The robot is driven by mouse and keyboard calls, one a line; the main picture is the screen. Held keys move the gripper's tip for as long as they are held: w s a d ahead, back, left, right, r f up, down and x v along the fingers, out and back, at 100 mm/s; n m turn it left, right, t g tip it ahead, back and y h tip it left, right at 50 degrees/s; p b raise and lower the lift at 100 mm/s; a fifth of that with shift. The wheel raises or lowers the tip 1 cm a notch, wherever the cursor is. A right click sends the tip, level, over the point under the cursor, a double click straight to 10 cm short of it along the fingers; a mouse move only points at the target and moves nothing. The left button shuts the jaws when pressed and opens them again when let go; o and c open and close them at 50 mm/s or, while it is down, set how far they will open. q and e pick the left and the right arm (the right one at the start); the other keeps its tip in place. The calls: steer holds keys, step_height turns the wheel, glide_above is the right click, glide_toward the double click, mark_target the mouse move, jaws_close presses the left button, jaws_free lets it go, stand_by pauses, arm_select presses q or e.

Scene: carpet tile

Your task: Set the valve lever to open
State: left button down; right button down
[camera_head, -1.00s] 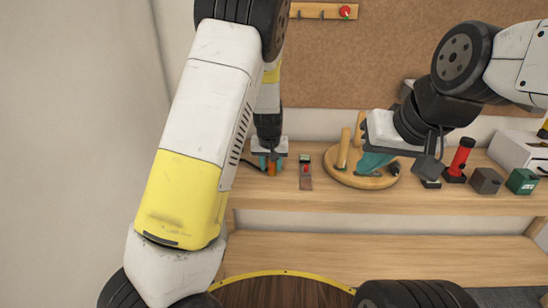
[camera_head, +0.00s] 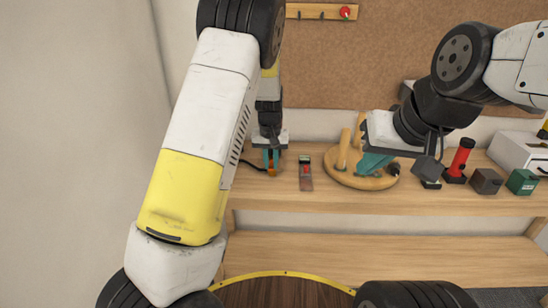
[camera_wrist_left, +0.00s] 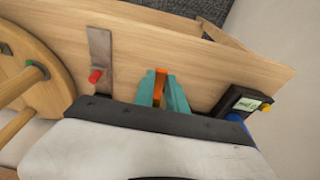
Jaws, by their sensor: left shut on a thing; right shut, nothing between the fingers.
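An orange piece, seemingly the valve lever (camera_head: 271,172), stands at the left part of the wooden bench. My left gripper (camera_head: 271,160) points down with its teal fingers shut on it. In the left wrist view the orange lever (camera_wrist_left: 159,84) shows between the two teal fingers (camera_wrist_left: 161,93). The valve body is hidden behind the gripper, so I cannot tell the lever's setting. My right gripper (camera_head: 374,163) is shut and empty, over a round wooden board (camera_head: 345,179) with upright pegs.
A flat metal plate with a red knob (camera_head: 305,176) lies just right of the left gripper. A device with a small display (camera_wrist_left: 245,103) is close by. The bench front is clear.

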mark_target(271, 162)
arm_select(q)
steer(key=shift+w+r+g, duration=0.25)
steer(key=shift+r+g, duration=0.05)
steer(key=shift+g, duration=0.45)
steer(key=shift+w+r+g, duration=0.25)
steer(key=shift+w+g, duration=0.05)
steer(key=shift+g, duration=0.5)
steer(key=shift+w+r+g, duration=0.25)
steer(key=shift+r+g, duration=0.05)
steer(key=shift+g, duration=0.45)
steer(key=c, duration=1.4)
jaws_free()
steer(key=shift+o, duration=0.2)
steer(key=shift+r, duration=0.1)
steer(key=v, duration=0.7)
steer(key=shift+w+r, duration=0.15)
steer(key=shift+r, duration=0.2)
